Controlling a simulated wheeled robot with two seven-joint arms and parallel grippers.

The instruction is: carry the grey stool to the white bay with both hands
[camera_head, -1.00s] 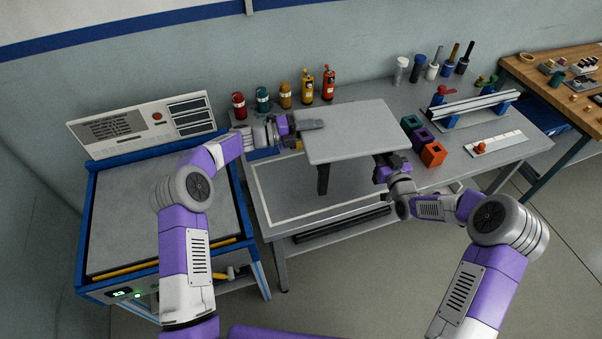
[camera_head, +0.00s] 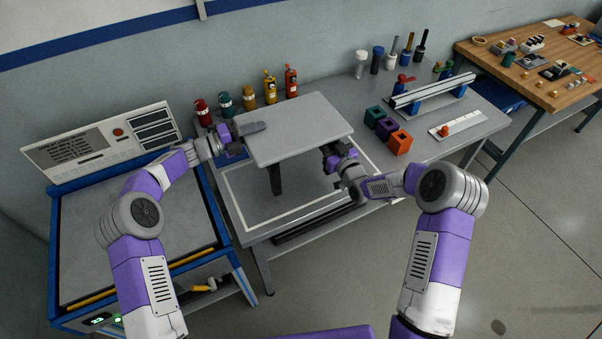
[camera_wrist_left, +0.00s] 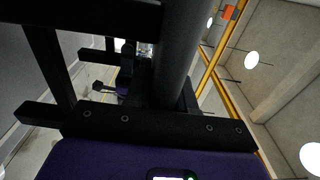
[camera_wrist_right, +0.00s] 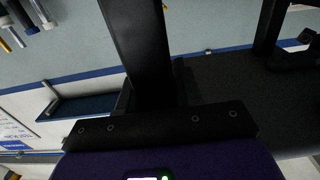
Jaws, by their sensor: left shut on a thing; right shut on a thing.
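The grey stool (camera_head: 297,130) has a flat grey top and dark legs. It appears upright in the head view, over the white-outlined bay (camera_head: 246,229) on the grey bench. One dark leg (camera_head: 277,180) shows inside the outline; I cannot tell whether its foot touches the bench. My left gripper (camera_head: 230,134) is shut on the stool at its left side. My right gripper (camera_head: 333,155) is shut on it below its right front edge. A dark leg shows close up in the left wrist view (camera_wrist_left: 185,50) and in the right wrist view (camera_wrist_right: 138,45). The other legs are mostly hidden.
Several bottles (camera_head: 270,88) line the bench's back edge. A rail fixture (camera_head: 433,92) lies farther right. A blue-framed machine (camera_head: 125,225) stands left of the bench.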

